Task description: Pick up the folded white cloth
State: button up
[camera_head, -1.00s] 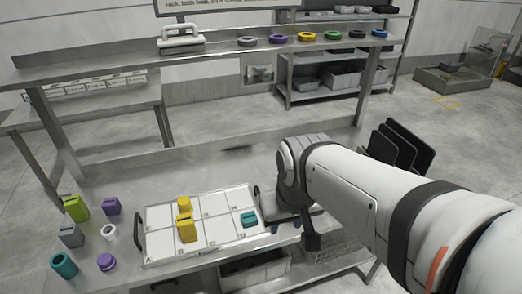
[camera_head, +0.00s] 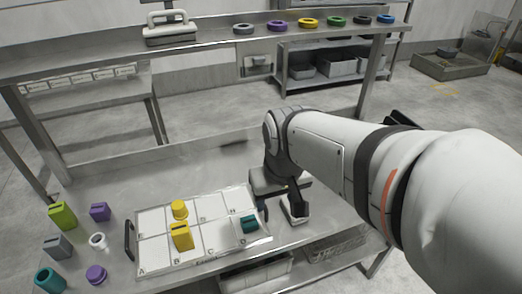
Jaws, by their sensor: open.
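A small pale, flat item (camera_head: 296,214), which looks like the folded white cloth, lies on the steel table just right of the white tray. It is partly covered by my gripper, so I cannot make out its folds. My gripper (camera_head: 295,198) points down right over it, with its dark fingers at or just above it; I cannot tell whether they touch it. The jaws are open, though the gap between them is mostly hidden by my wrist.
The white gridded tray (camera_head: 150,256) holds two yellow pieces (camera_head: 181,236) and a teal piece (camera_head: 249,224). Several coloured pieces stand left of it, including a green block (camera_head: 62,215). A raised shelf (camera_head: 215,37) at the back carries coloured rings and a white-handled item (camera_head: 170,32).

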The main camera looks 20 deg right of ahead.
jog(key=o, duration=0.6)
jog(key=w+d+f+b, duration=0.2)
jog(key=w+d+f, duration=0.1)
jog(key=f, duration=0.1)
jog(key=w+d+f+g+b, duration=0.1)
jog(key=w+d+f+b, duration=0.2)
jog(key=w+d+f, duration=0.1)
jog(key=w+d+f+g+b, duration=0.1)
jog(key=w+d+f+b, duration=0.1)
jog(key=w+d+f, duration=0.1)
jog(key=shift+w+d+f, duration=0.15)
jog(key=shift+w+f, duration=0.5)
jog(key=shift+f, duration=0.3)
jog(key=shift+s+d+f+b, duration=0.1)
jog(key=shift+f+b, duration=0.15)
jog(key=shift+f, duration=1)
jog(key=shift+w+d+f+b, duration=0.1)
jog(key=shift+d+f+b, duration=0.1)
jog(key=shift+f, duration=1.05)
jog(key=shift+s+d+f+b, duration=0.1)
jog(key=shift+f+b, duration=0.15)
jog(key=shift+f, duration=1)
